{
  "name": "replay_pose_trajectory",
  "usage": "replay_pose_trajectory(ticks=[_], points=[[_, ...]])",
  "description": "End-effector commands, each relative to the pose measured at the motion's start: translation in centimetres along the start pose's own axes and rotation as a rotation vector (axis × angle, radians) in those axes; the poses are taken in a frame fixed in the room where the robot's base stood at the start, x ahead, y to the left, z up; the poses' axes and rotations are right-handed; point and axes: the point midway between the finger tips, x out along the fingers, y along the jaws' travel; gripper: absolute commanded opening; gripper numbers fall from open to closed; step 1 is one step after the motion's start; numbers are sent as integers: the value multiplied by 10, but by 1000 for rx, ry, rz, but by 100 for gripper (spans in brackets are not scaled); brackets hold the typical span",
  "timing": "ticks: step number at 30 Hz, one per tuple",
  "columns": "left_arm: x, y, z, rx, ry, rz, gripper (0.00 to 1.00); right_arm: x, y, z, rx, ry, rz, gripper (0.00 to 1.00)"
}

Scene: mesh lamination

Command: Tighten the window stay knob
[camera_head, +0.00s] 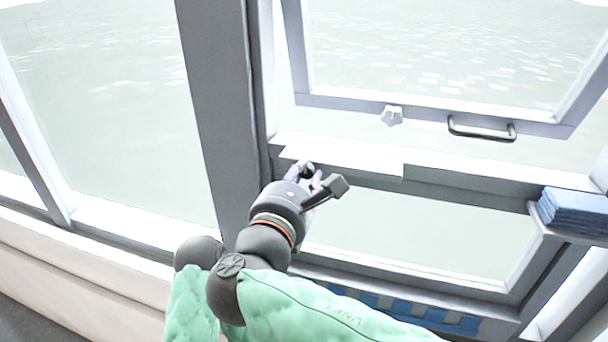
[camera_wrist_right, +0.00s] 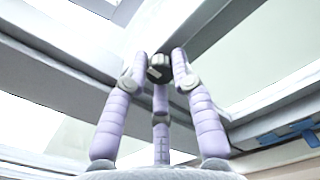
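A small dark ridged knob (camera_wrist_right: 160,68), which I take for the window stay knob, shows in the wrist view in front of the grey window frame. My right gripper (camera_wrist_right: 160,72) has lavender padded fingers. Two fingertips lie against the left and right sides of the knob, and a third finger comes up from below. In the head view my right gripper (camera_head: 310,174) is at the lower left corner of the opened window, by the upright post. The knob cannot be made out clearly there behind the fingers. My left gripper is not in view.
The tilted window sash (camera_head: 350,104) carries a white star-shaped knob (camera_head: 391,115) and a black handle (camera_head: 482,129). Folded blue cloths (camera_head: 572,210) lie on a ledge at the right. A grey post (camera_head: 222,110) stands close left of my right gripper.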

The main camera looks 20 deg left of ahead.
Motion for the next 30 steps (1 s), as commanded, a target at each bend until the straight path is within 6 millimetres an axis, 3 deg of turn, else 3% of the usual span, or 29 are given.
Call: replay_pose_trajectory(ticks=[14,30], points=[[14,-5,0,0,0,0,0,0,-1,-3,78,0,-1,0],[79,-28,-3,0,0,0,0,0,-2,-6,539,0,-2,0]])
